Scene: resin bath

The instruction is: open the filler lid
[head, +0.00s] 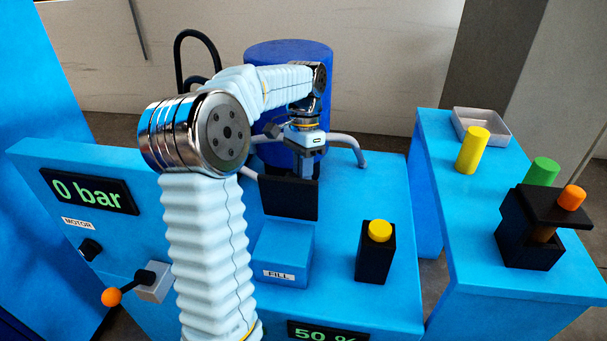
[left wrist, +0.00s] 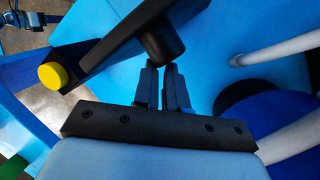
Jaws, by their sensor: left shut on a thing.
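The filler is a blue box (head: 283,255) labelled FILL in the head view. Its black lid (head: 288,200) stands roughly upright at the back of the box, its flat face towards me. My left gripper (head: 305,172) is behind the lid's upper edge, reaching down from above. In the left wrist view my left gripper (left wrist: 161,75) is shut at the rounded black handle (left wrist: 165,42) of the lid, whose dark plate (left wrist: 112,45) runs to the left. The exact contact is partly hidden. My right gripper is not in view.
A black block with a yellow button (head: 379,231) stands right of the filler. A blue drum (head: 287,50) and grey pipes (head: 347,148) are behind. An orange-knobbed lever (head: 112,297) is at front left. A side table (head: 470,240) holds coloured cylinders and a grey tray (head: 483,128).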

